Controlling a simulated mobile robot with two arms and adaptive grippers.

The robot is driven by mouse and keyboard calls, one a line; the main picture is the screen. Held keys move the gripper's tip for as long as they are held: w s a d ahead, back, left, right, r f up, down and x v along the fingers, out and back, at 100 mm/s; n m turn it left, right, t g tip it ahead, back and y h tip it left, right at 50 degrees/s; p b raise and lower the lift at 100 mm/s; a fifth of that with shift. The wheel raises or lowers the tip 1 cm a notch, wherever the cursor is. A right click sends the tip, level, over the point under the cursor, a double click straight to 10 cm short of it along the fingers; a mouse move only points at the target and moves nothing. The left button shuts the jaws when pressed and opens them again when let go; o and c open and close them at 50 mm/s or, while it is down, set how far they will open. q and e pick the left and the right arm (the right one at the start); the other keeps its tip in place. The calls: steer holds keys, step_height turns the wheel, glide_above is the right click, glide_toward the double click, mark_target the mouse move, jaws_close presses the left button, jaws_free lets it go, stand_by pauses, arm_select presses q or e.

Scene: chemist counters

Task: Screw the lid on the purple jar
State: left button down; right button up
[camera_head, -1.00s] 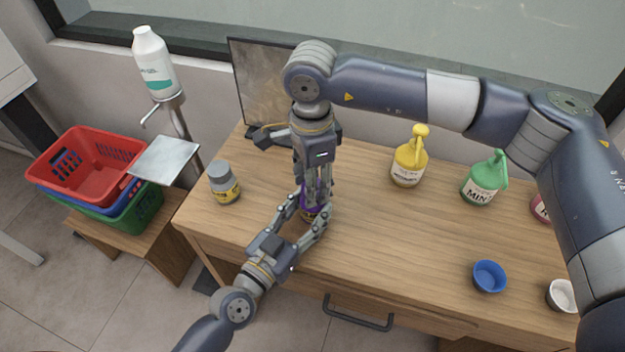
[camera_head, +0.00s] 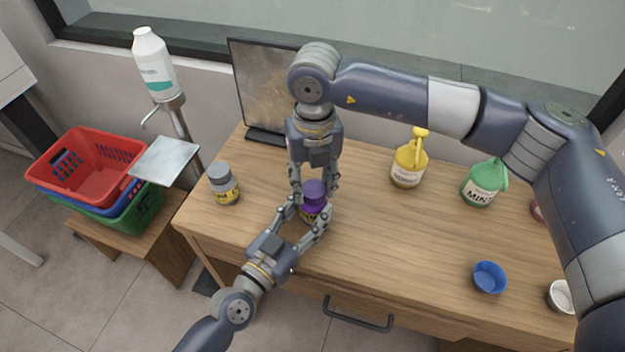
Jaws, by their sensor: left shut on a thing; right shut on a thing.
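The purple jar (camera_head: 307,218) stands upright on the wooden counter, left of its middle, largely hidden by my fingers. A yellow label shows on it. The purple lid (camera_head: 315,191) sits on top of the jar, but how far it is screwed on cannot be told. My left gripper (camera_head: 312,216) comes in from the front left and is shut around the jar's body. My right gripper (camera_head: 315,196) points down from above and is shut on the lid, one finger on each side.
A grey-lidded jar (camera_head: 224,186) stands at the counter's left. Yellow (camera_head: 408,166) and green (camera_head: 482,185) bottles stand behind right. A blue bowl (camera_head: 489,277) and white bowl (camera_head: 562,296) sit front right. A monitor (camera_head: 262,88) is behind. The counter's centre right is clear.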

steer(key=m, duration=1.1)
steer(key=shift+d, duration=0.1)
steer(key=m, duration=0.5)
steer(key=shift+s+f, duration=0.1)
steer(key=m, duration=0.5)
steer(key=shift+d, duration=0.1)
steer(key=o, duration=0.7)
steer(key=shift+r, duration=2.25)
